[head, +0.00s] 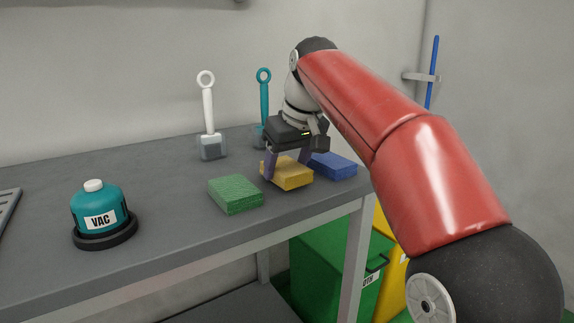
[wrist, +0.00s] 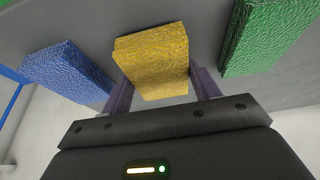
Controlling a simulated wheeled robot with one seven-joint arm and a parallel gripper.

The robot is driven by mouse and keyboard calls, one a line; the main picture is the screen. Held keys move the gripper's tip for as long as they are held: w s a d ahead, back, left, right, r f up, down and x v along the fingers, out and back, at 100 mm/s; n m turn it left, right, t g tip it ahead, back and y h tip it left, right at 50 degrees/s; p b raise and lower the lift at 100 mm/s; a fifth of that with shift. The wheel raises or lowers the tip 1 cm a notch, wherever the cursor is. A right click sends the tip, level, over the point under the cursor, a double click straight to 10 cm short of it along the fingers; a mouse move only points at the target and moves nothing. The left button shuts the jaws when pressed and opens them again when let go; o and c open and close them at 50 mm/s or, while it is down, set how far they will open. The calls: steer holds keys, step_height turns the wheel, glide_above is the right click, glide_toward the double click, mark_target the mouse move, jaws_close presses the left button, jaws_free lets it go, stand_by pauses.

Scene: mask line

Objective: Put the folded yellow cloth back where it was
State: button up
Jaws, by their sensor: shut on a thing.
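The folded yellow cloth (head: 288,174) is between the green and blue cloths near the right end of the grey table, in the head view. My gripper (head: 287,166) is above it, pointing down, with its purple fingers on either side of the cloth. In the wrist view the yellow cloth (wrist: 153,60) sits between the two fingers (wrist: 163,92), and my gripper is shut on it. I cannot tell whether the cloth's underside touches the table.
A folded green cloth (head: 236,194) lies to the left and a folded blue cloth (head: 333,165) to the right. White (head: 207,110) and teal (head: 264,100) handled tools stand behind. A teal VAC container (head: 99,209) stands further left. Green (head: 330,265) and yellow bins are below the table's right end.

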mark_target(294, 172)
steer(key=shift+f, duration=0.1)
steer(key=shift+f+b, duration=0.3)
steer(key=shift+f, duration=0.1)
steer(key=o, duration=0.9)
steer(key=shift+r, duration=0.1)
steer(key=p+v, duration=0.1)
steer(key=v, duration=0.6)
steer(key=shift+s+r+p, duration=0.25)
steer(key=shift+r+p, duration=0.05)
steer(key=shift+p, duration=0.1)
steer(key=shift+s+r, duration=0.1)
steer(key=shift+r, duration=0.15)
